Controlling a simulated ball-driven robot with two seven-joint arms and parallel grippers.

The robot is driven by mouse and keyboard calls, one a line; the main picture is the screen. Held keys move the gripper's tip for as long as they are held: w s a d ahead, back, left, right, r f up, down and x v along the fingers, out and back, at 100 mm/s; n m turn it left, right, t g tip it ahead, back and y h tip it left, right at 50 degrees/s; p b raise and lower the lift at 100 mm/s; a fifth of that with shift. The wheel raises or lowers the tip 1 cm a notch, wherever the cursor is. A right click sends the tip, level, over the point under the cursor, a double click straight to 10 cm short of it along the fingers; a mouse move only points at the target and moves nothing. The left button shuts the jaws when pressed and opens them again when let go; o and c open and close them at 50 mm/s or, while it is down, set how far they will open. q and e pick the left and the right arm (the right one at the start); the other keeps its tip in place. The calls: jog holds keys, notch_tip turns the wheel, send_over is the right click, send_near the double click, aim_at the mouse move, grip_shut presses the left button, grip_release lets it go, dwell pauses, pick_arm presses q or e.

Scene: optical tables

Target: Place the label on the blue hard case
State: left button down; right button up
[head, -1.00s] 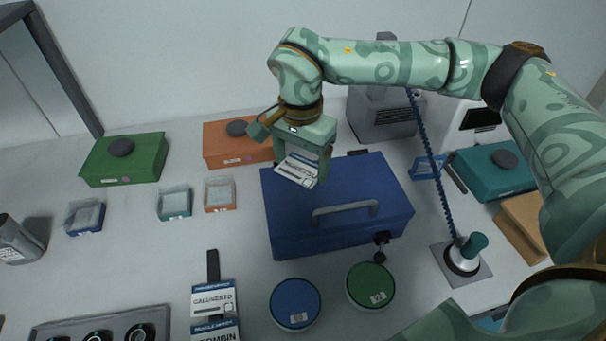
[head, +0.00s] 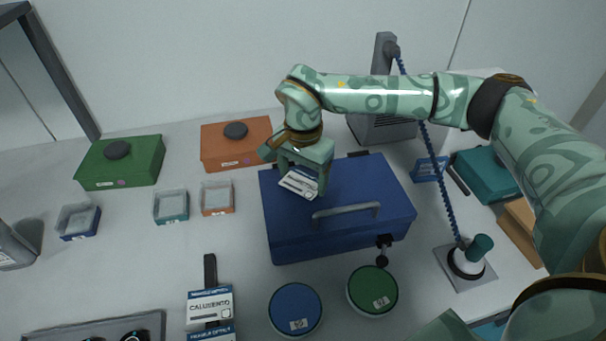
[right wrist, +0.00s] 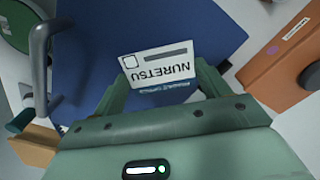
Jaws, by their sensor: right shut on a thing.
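The blue hard case (head: 285,235) lies closed on the table, with a grey handle (head: 346,213) on its lid. My right gripper (head: 300,183) is over the left back part of the lid. It is shut on a white and blue label (head: 297,185). In the right wrist view the label (right wrist: 158,66) sits between the two fingers, with "NURETSU" printed on it, and the blue lid (right wrist: 195,25) is behind it. I cannot tell whether the label touches the lid. My left gripper is not in view.
Several more labels (head: 210,305) lie on a stand at the front. A blue round tin (head: 295,308) and a green one (head: 372,290) stand before the case. An orange box (head: 236,150) is behind left. A lamp-like stand (head: 466,262) with a blue coiled cord is at the right.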

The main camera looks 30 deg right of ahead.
aim_at(303, 182)
jog(key=shift+s+f, duration=0.45)
jog(key=shift+f, duration=0.4)
jog(key=o, duration=1)
jog(key=shift+w+a, duration=0.1)
jog(key=shift+a, duration=0.05)
jog(key=shift+c, duration=0.2)
jog(key=shift+w+a+f, duration=0.1)
notch_tip(303, 182, up, 14)
jog(key=p, duration=0.2)
jog(key=shift+w+d+f, duration=0.15)
jog(key=shift+w+d, duration=0.05)
jog(key=shift+d, duration=0.05)
